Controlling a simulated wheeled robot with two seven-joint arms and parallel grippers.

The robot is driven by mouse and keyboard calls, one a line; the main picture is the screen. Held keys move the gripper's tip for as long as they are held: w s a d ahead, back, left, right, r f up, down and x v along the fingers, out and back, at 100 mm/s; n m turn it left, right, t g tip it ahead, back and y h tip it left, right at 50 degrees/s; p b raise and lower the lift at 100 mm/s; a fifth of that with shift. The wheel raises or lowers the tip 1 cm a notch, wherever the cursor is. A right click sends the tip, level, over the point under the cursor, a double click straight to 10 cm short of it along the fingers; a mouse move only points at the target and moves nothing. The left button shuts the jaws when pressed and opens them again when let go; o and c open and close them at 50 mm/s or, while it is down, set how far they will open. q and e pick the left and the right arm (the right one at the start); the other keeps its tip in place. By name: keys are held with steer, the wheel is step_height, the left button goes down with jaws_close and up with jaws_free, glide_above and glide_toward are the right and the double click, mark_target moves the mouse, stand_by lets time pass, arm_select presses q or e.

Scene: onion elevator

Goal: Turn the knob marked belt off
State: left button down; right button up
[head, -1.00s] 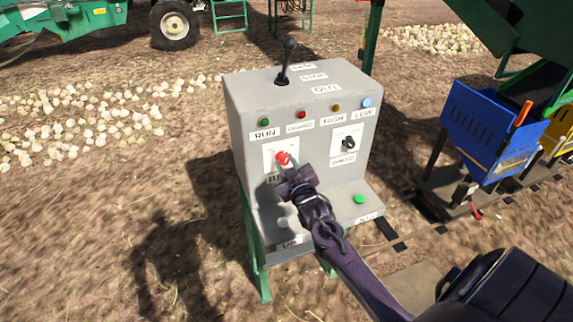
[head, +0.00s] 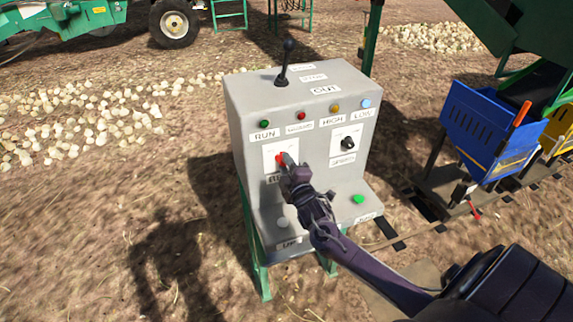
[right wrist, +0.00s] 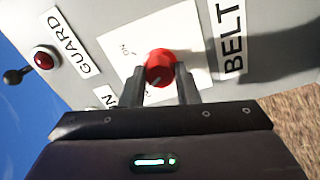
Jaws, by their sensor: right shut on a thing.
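The red knob (head: 281,159) sits on a white plate on the front of the grey control box (head: 240,110). A light pointer line shows on the knob's face; the plate's markings are partly hidden by the fingers. My left gripper is not in view.
A black knob (head: 348,143) labelled "SPEED" is to the right on the box. A black lever (head: 286,62) stands on top, and a green button (head: 358,199) is on the lower ledge. A blue crate (head: 490,130) stands at the right.

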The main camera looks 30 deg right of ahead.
steer(key=shift+n, duration=1.4)
steer(key=shift+f+n, duration=0.1)
steer(key=shift+n, duration=0.2)
steer(key=o, duration=1)
steer(key=b+v, duration=0.1)
steer(key=v, duration=0.6)
steer(key=shift+s+a, duration=0.1)
steer(key=shift+s, duration=0.3)
